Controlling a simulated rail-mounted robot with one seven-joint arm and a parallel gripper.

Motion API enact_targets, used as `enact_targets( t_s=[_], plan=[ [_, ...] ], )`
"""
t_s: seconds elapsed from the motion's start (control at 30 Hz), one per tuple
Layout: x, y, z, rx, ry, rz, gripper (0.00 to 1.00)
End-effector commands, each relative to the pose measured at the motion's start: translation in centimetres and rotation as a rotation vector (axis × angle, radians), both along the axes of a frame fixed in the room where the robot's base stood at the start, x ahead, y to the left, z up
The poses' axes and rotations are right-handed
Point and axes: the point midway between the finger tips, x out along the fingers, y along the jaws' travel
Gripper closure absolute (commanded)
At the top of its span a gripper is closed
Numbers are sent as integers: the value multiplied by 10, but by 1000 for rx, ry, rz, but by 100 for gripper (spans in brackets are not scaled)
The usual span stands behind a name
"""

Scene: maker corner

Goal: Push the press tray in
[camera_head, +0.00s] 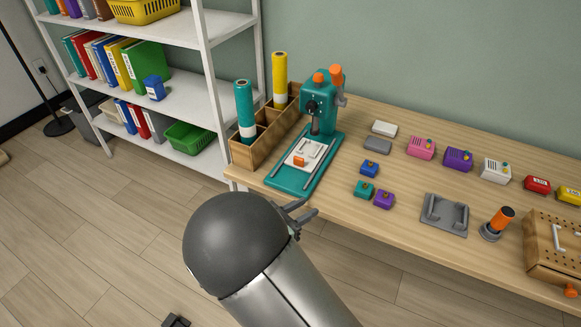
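The teal press (321,95) stands at the left end of the wooden workbench. Its white press tray (305,153) lies on the teal base between two rails, in front of the press column. An orange block (299,161) sits on the tray. My gripper (310,208) is just off the bench's front edge, below and slightly right of the press base. It looks apart from the tray. Two grey fingers show with a gap between them, and nothing is seen in them. My dark wrist hides part of the gripper.
A wooden divider box (247,155) with teal and yellow rolls stands left of the press. Small blue (369,168), teal (364,190) and purple (384,199) blocks lie to its right. A grey holder (445,214) is farther right. White shelving (205,85) stands at the left.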

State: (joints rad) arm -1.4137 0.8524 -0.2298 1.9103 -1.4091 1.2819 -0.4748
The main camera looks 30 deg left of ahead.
Motion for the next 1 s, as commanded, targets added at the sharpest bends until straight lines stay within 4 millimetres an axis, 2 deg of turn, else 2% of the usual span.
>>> enact_targets(
  t_s=[0.03, 0.1, 0.2, 0.33, 0.43, 0.57, 0.67, 0.77, 0.9, 1.0],
  plan=[
    [10, -29, 2, 7, 78, -141, 67],
    [13, -61, -4, 23, 205, -309, 67],
    [8, -92, -14, 72, 391, -505, 67],
    [-5, -114, -22, 215, 675, -738, 67],
    [-13, -110, -21, 404, 915, -877, 67],
    [-4, -82, -2, 737, 1184, -960, 67],
    [24, -56, 29, 1045, 1326, -948, 67],
    [65, -37, 67, 1348, 1392, -887, 67],
    [118, -30, 114, 1666, 1389, -781, 67],
    [141, -31, 135, 1794, 1367, -728, 67]
  ],
)
